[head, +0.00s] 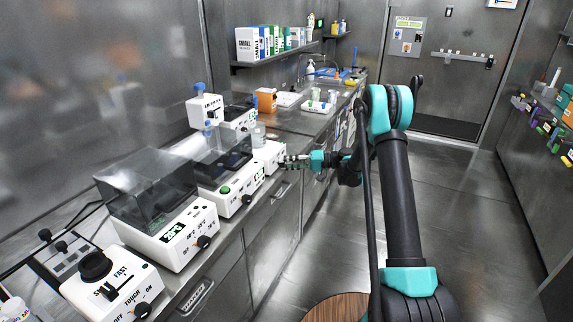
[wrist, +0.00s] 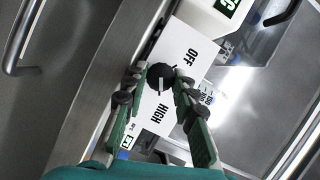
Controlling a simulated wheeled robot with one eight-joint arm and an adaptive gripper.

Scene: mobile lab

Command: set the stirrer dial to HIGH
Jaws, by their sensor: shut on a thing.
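The stirrer (head: 268,154) is a small white box on the bench in the head view, with a glass vessel (head: 258,132) on it. My gripper (head: 287,161) is at its front face. In the wrist view, the stirrer's white panel (wrist: 193,41) carries the words OFF at upper right and HIGH below. The round black dial (wrist: 160,76) sits between them, with a white mark on its lower half in the picture, towards the HIGH side. My gripper (wrist: 160,83) is shut on the dial, one finger on each side. Its exact setting is hard to tell.
Other white devices line the bench: one with a green button (head: 232,196), one with a dark clear lid (head: 150,185), and one marked FAST (head: 115,290). The bench edge and cabinet handles (head: 197,297) are near. The floor (head: 330,240) to the right is clear.

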